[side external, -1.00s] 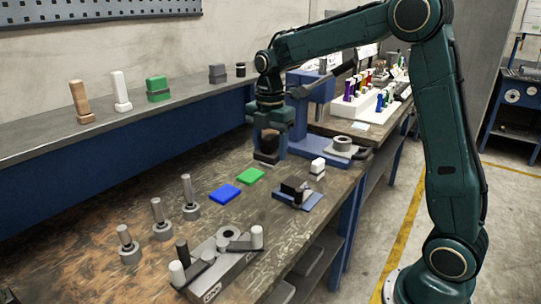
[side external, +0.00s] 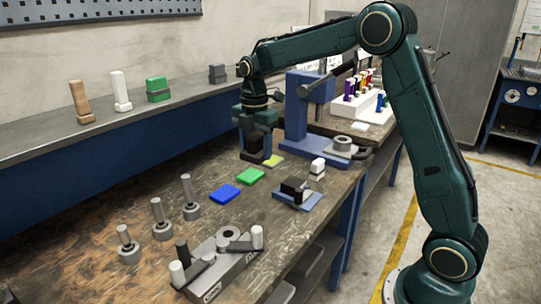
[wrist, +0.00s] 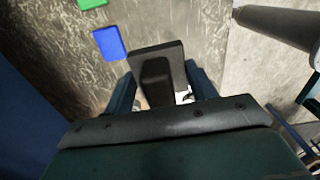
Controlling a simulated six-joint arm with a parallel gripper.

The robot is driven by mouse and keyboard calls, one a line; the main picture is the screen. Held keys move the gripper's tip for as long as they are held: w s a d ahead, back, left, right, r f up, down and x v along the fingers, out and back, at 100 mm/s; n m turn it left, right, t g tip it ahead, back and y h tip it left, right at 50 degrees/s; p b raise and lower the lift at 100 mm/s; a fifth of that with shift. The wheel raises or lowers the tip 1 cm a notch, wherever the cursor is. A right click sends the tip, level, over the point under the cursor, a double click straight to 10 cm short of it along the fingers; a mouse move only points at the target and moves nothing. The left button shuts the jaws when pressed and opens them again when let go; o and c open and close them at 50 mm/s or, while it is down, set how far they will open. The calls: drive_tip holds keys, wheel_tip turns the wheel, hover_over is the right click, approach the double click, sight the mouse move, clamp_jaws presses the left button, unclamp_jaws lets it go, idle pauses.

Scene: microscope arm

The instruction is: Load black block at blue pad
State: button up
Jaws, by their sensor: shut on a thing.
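My gripper (side external: 256,152) is shut on a black block (wrist: 155,62), which shows between the two fingers in the wrist view. The blue pad (side external: 225,193) lies flat and bare on the bench, nearer the camera and left of my gripper. It also shows at the upper left of the wrist view (wrist: 110,43), apart from the block.
A green pad (side external: 250,176) lies between my gripper and the blue pad. A blue press (side external: 303,120) stands close to the right. Several posts (side external: 158,220) and a grey clamp block (side external: 225,265) stand in front.

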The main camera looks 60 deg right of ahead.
hover_over(225, 192)
wheel_tip(225, 192, down, 10)
drive_tip(key=shift+r, duration=0.2)
drive_tip(key=shift+f, duration=0.15)
drive_tip(key=shift+f, duration=2.85)
drive_tip(key=shift+f, duration=0.65)
idle(0.8)
wheel_tip(225, 192, up, 7)
idle(1.2)
drive_tip(key=shift+s+a+r, duration=0.1)
drive_tip(key=shift+a+r, duration=0.05)
idle(0.6)
